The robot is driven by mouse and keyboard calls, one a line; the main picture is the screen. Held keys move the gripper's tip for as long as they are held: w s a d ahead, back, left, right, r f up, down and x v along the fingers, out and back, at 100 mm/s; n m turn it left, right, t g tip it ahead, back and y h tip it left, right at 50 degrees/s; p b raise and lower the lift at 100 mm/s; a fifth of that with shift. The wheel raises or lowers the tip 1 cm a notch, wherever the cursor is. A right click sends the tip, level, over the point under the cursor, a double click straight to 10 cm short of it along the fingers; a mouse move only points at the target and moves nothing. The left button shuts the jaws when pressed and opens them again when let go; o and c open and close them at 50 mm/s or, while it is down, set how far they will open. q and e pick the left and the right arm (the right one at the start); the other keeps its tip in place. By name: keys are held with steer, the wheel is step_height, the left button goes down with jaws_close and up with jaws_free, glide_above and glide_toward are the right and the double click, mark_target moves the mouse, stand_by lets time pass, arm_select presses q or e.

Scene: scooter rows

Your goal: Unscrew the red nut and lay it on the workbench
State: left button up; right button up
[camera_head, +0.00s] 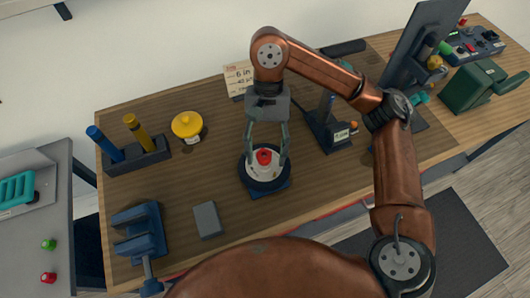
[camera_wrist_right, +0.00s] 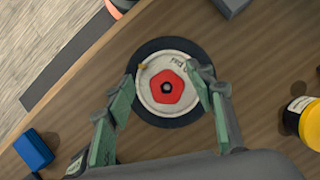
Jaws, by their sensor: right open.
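The red nut (camera_head: 264,156) sits at the centre of a pale round disc on a dark round base (camera_head: 279,184) on the workbench (camera_head: 215,170). In the right wrist view the red nut (camera_wrist_right: 166,87) has a pentagon-like outline with a dark centre hole. My right gripper (camera_head: 266,158) points down above the disc, its fingers spread to either side of the nut. In the right wrist view the right gripper (camera_wrist_right: 162,88) is open and empty, its fingertips apart from the nut. The left gripper is not in view.
A blue vise (camera_head: 138,232) and grey block (camera_head: 207,220) stand left of the base. A yellow-lidded jar (camera_head: 187,125) and a holder with blue and yellow handles (camera_head: 138,157) stand farther back. A dark stand (camera_head: 325,130) is to the right. Bare wood surrounds the base.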

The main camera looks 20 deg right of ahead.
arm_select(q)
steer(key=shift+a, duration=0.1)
arm_select(e)
steer(key=shift+w, duration=0.1)
steer(key=shift+d+r, duration=0.1)
steer(key=shift+r, duration=0.15)
steer(key=v, duration=0.7)
steer(key=shift+r, duration=0.2)
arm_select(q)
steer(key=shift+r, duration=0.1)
arm_select(e)
steer(key=shift+w, duration=0.1)
arm_select(q)
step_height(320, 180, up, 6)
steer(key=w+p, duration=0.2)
steer(key=p, duration=0.4)
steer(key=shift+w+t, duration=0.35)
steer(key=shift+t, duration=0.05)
arm_select(e)
steer(key=m+t, duration=0.2)
steer(key=m, duration=0.5)
steer(key=m+t+y, duration=0.1)
steer(key=m+t, duration=0.1)
steer(key=m, duration=0.5)
steer(key=m+t, duration=0.3)
steer(key=m, duration=0.4)
steer(key=shift+m, duration=0.4)
steer(key=shift+y, duration=0.3)
